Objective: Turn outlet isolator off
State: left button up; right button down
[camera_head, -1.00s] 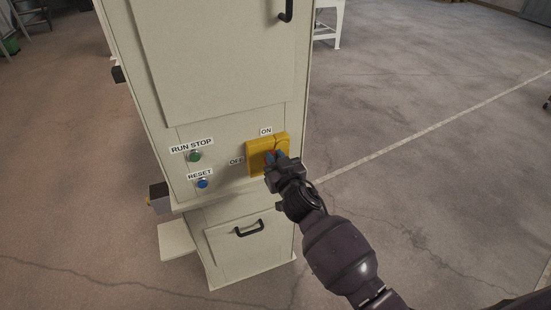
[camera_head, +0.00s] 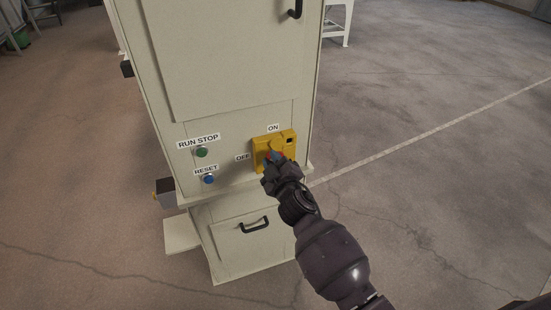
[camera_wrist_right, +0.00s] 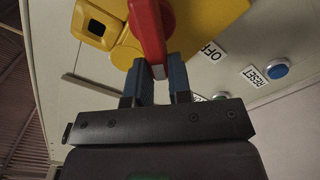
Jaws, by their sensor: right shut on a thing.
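In the right wrist view, the fingers (camera_wrist_right: 160,78) sit on either side of the handle's end, close to the OFF label. The head view mostly hides the handle behind my gripper. My left gripper is not in view.
A green RUN STOP button (camera_head: 201,152) and a blue RESET button (camera_head: 208,179) are left of the isolator. A black drawer handle (camera_head: 255,225) is below and a door handle (camera_head: 295,9) above. Open floor lies right of the cabinet (camera_head: 230,70).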

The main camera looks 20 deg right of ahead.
jog(key=n, duration=0.3)
jog(key=f+n+b, duration=0.1)
jog(key=n, duration=0.1)
jog(key=a+f+n, duration=0.1)
jog(key=n, duration=0.2)
jog(key=shift+f+n, duration=0.2)
jog(key=shift+n, duration=0.1)
dwell(0.5)
jog(key=c, duration=1)
grip_release()
jog(key=shift+c, duration=0.2)
jog(key=shift+s, duration=0.1)
